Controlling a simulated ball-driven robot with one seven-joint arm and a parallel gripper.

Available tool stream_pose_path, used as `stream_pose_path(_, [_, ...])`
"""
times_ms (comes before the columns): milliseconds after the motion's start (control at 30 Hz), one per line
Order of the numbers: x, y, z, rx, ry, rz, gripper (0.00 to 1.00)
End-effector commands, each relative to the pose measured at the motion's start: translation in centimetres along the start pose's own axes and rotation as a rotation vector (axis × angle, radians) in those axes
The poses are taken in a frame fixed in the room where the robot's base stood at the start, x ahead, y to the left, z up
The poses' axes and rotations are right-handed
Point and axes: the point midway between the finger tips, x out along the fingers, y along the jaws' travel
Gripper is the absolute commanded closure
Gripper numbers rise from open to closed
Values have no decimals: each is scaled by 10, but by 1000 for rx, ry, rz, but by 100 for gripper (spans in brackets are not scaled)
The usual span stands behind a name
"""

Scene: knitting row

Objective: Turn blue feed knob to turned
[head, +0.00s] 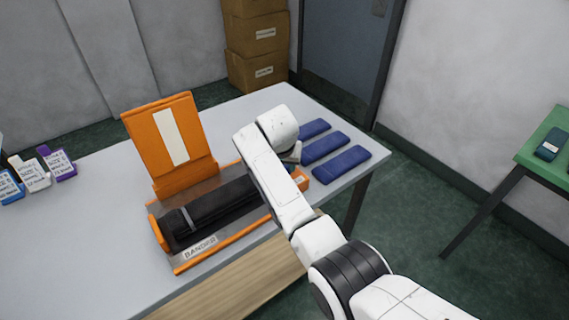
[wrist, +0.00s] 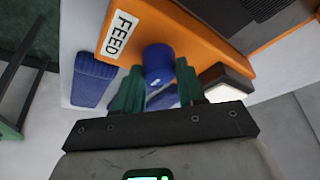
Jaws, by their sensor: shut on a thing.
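The blue feed knob (wrist: 158,62) shows in the wrist view, on an orange panel beside a white label reading FEED (wrist: 119,34). My gripper (wrist: 157,88) has its green fingers on either side of the knob and is shut on it. The knob's lower part lies between the fingers. How far the knob is turned cannot be told. In the head view, the knob and fingers are hidden behind my arm at the right end of the orange and black bander machine (head: 208,243).
Several folded blue items (head: 342,165) lie right of the machine. An upright orange panel (head: 165,140) stands behind it. Small labelled packs (head: 58,163) are at the far left. A green table (head: 545,135) stands at right. The grey table's (head: 90,250) front left is clear.

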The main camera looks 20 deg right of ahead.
Motion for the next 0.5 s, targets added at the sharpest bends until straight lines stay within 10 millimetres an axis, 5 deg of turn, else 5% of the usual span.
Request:
stream_pose_path(167, [0, 0, 0, 1, 0, -1, 91])
stream_pose_path(200, [0, 0, 0, 1, 0, -1, 58])
stream_pose_path(500, [0, 0, 0, 0, 0, -1, 36])
